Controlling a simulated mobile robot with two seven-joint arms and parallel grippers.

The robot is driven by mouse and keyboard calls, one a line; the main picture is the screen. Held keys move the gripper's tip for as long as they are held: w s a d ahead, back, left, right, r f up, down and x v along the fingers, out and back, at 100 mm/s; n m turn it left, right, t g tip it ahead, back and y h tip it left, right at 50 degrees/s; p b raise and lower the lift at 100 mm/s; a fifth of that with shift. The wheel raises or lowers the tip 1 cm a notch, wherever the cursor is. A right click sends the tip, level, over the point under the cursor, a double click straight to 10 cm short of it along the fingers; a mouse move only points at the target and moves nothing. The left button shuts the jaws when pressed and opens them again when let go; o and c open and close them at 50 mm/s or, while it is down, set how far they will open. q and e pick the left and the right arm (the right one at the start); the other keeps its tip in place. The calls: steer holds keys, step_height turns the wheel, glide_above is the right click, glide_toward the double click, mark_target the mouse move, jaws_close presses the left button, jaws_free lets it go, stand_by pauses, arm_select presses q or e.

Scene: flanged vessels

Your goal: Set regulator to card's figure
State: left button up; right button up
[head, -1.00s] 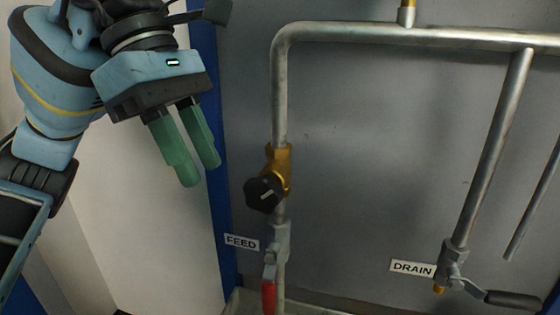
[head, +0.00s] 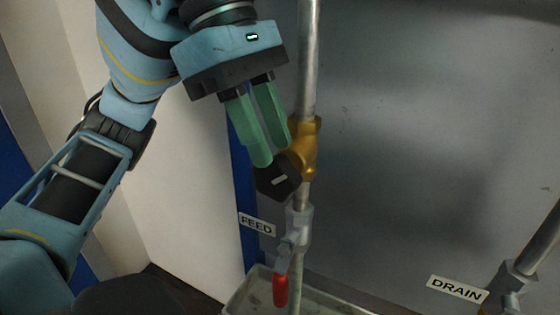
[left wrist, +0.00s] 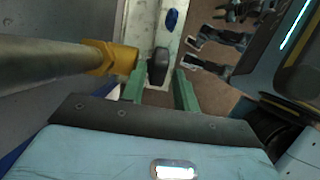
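The regulator is a brass body (head: 310,150) on the upright feed pipe, with a black knob (head: 278,180) bearing a white mark. In the left wrist view the brass body (left wrist: 108,58) is at the left and the black knob (left wrist: 158,66) shows between the fingertips. My left gripper (head: 277,152) is open, its green fingers pointing down at the knob. Its tips overlap the knob's upper edge in the head view; I cannot tell whether they touch it. No card with a figure is visible.
Below the regulator is a grey valve (head: 298,232) with a red handle (head: 280,290), beside the FEED label (head: 257,224). A pale tray (head: 330,302) lies beneath. A DRAIN label (head: 457,289) and another valve (head: 515,280) are at lower right. The grey panel between is clear.

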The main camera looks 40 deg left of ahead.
mark_target(275, 157)
arm_select(q)
steer(key=shift+x, duration=1.1)
steer(key=shift+d+f, duration=0.2)
steer(key=shift+f, duration=0.3)
arm_select(e)
steer(key=shift+w, duration=0.5)
